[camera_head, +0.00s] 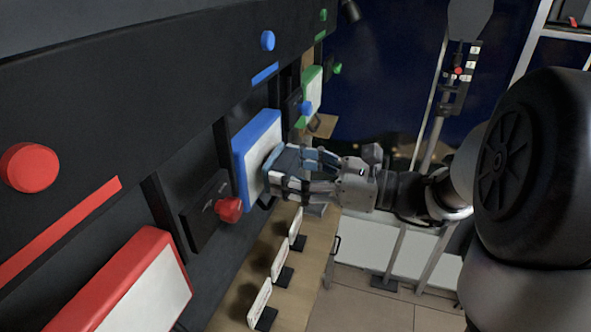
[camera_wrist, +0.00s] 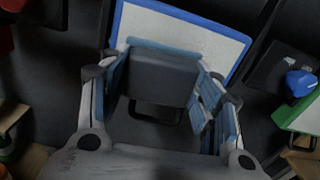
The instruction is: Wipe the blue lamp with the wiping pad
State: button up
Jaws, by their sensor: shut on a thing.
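The blue lamp appears to be the small blue dome (camera_head: 267,40) high on the dark wall panel in the head view, above a blue bar. It does not show in the wrist view. My gripper (camera_head: 288,172) is shut on the wiping pad (camera_wrist: 163,76), a dark grey block with a blue layer on its far side. The pad is in front of a white panel with a blue frame (camera_head: 241,137), well below the blue dome. I cannot tell whether the pad touches that panel. My fingers hide part of the pad in the head view.
A red dome (camera_head: 29,167) and red-framed panel (camera_head: 128,288) are at the left; a green-framed panel (camera_head: 312,88) is farther back. Red (camera_head: 229,209) and blue (camera_head: 305,107) knobs stick out beside the blue-framed panel. Small white cards stand on a wooden shelf (camera_head: 243,289) below.

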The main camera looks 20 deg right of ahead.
jog(key=shift+x, duration=1.05)
dwell(0.4)
jog(key=shift+d, duration=0.1)
jog(key=shift+w+d+p, duration=0.2)
jog(key=shift+w+d, duration=0.35)
jog(key=shift+w, duration=0.2)
jog(key=shift+w+d+p, duration=0.15)
jog(key=shift+w+d, duration=0.45)
jog(key=shift+w, duration=0.15)
jog(key=w+d, duration=0.2)
jog(key=w, duration=0.1)
jog(key=shift+d, duration=0.1)
jog(key=shift+s+a, duration=0.8)
jog(key=shift+s, duration=0.2)
jog(key=shift+s+a, duration=0.75)
jog(key=shift+s, duration=0.3)
jog(key=shift+s+a, duration=0.8)
jog(key=shift+s, duration=0.2)
